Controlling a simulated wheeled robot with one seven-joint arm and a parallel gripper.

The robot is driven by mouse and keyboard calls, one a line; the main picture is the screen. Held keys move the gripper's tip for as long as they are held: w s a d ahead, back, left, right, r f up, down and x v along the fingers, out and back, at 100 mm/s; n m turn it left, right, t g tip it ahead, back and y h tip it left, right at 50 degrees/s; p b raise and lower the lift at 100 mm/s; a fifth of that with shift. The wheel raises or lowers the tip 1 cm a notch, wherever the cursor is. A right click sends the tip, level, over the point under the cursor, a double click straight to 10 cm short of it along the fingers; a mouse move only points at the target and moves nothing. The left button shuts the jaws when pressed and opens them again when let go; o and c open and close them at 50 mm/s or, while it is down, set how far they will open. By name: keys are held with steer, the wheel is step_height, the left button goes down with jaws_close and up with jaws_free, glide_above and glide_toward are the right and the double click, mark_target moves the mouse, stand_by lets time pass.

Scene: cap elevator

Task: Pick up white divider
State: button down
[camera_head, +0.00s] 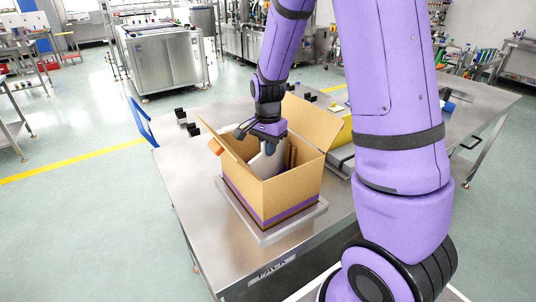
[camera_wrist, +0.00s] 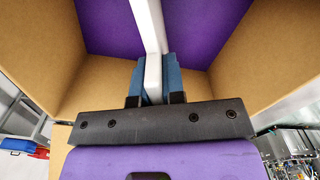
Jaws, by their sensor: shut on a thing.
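The white divider (camera_wrist: 151,35) is a thin white panel, seen edge-on in the wrist view, running from between my fingers up toward the far side of the box. My gripper (camera_wrist: 154,82) is shut on it, with a blue fingertip on each side. In the head view my gripper (camera_head: 268,146) points down into the open cardboard box (camera_head: 262,200). Part of the white divider also shows there (camera_head: 254,166), inside the box and partly behind the front wall. Its lower edge is hidden.
The box has raised flaps and a purple band, and stands on a metal plate (camera_head: 255,236) on the steel table (camera_head: 190,180). Brown pieces (camera_head: 291,154) stand inside at the right. The table's left front is clear.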

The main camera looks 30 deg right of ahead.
step_height(320, 180, up, 26)
steer(key=shift+f, duration=0.35)
stand_by(0.6)
step_height(320, 180, down, 23)
steer(key=n, duration=0.4)
steer(key=shift+n, duration=0.3)
steer(key=shift+f, duration=2.35)
steer(key=c, duration=1.2)
jaws_free()
